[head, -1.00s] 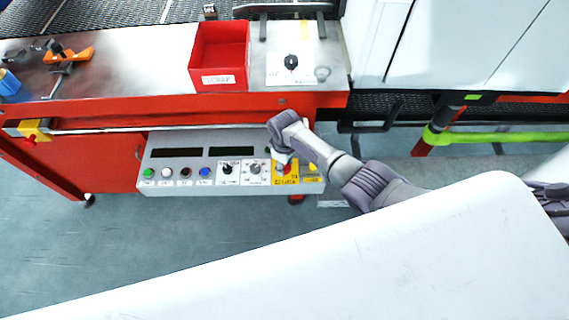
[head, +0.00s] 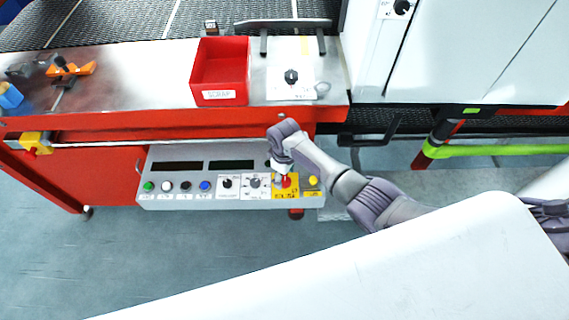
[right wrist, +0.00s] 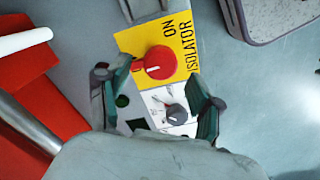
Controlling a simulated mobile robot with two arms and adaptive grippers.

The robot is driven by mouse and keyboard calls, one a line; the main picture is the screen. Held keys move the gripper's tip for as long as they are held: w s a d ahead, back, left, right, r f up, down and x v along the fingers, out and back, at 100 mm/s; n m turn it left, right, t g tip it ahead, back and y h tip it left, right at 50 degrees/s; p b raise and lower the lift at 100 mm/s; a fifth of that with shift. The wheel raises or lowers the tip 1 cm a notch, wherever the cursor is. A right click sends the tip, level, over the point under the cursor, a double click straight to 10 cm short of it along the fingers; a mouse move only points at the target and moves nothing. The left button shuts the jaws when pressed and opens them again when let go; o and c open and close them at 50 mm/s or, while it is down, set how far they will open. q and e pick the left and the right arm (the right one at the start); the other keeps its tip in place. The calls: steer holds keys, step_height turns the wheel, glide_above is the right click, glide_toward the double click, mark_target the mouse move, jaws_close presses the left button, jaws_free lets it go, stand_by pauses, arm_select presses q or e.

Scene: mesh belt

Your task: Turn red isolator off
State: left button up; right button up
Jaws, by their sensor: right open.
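The red isolator knob (head: 286,182) sits on a yellow plate near the right end of the grey control panel. In the right wrist view the red knob (right wrist: 158,63) is round with a white mark on its left side. Its yellow plate (right wrist: 132,42) reads "ON" and "ISOLATOR". My right gripper (right wrist: 158,76) is open, its two fingers spread to either side of the knob's near edge, with nothing held. In the head view my right gripper (head: 280,166) is just above the knob and partly hides the panel there. My left gripper is not in view.
The panel (head: 160,201) also has several coloured buttons and black rotary switches (head: 227,183). One grey switch (right wrist: 176,114) lies between my fingers in the wrist view. A red scrap bin (head: 220,70) stands on the metal table above. Floor in front is clear.

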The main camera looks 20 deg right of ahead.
mark_target(284, 180)
step_height(284, 180, up, 10)
stand_by(0.3)
steer(key=shift+f, duration=0.15)
